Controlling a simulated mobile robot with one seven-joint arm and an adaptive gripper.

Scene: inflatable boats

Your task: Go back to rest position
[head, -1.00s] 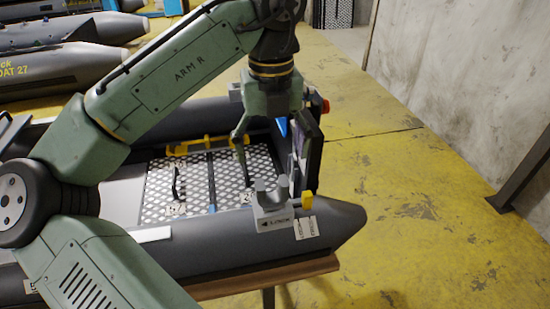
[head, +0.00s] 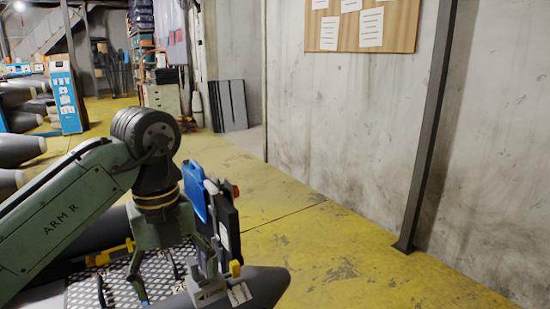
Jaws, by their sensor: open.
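My gripper (head: 172,278) is at the lower left in the head view, pointing down over the end of a grey inflatable boat (head: 268,284). Its fingers are spread, and I see nothing between them. My green arm reaches in from the left edge. The fingers hang above the boat's checkered metal deck (head: 84,293), close to the upright dark board (head: 227,222) at the boat's end. I cannot tell whether a finger touches anything. A blue part (head: 194,190) stands upright beside the board.
Several grey boat tubes (head: 15,150) lie at the far left, near a blue stand (head: 66,98). The yellow floor (head: 350,265) is open to the right of the boat. A dark metal post (head: 430,125) stands before the concrete wall (head: 330,110). Dark panels (head: 228,105) lean at the back.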

